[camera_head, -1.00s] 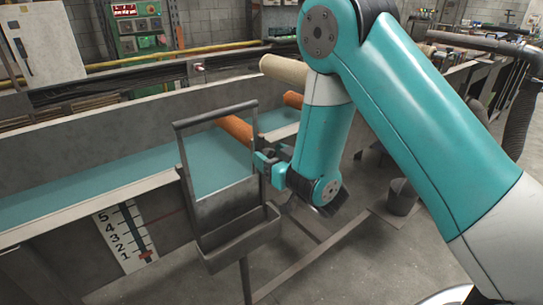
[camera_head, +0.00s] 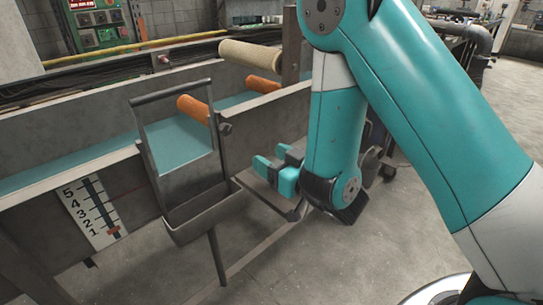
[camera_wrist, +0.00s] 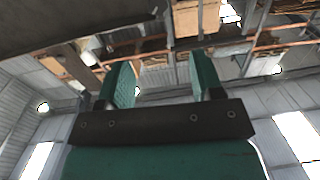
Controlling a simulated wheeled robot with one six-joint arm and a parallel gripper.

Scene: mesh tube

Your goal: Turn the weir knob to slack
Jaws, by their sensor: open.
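A small dark knob (camera_head: 226,129) sticks out from the right post of a grey metal frame (camera_head: 147,150) on the channel wall; I take it to be the weir knob. Its exact turn is too small to read. A numbered white scale (camera_head: 92,208) hangs left of the frame, with a red-orange pointer (camera_head: 113,231) near its lower end, by the 1. My gripper (camera_head: 272,174) is open and empty, right of and below the knob, apart from it. In the wrist view my gripper (camera_wrist: 160,60) shows two teal fingers spread apart with nothing between them; the knob is not visible there.
The channel (camera_head: 60,155) with a blue-green bed runs behind the frame. Orange rollers (camera_head: 193,108) and a beige roller (camera_head: 250,56) lie across it. A tray (camera_head: 203,215) juts out at the frame's foot. Open concrete floor lies in front.

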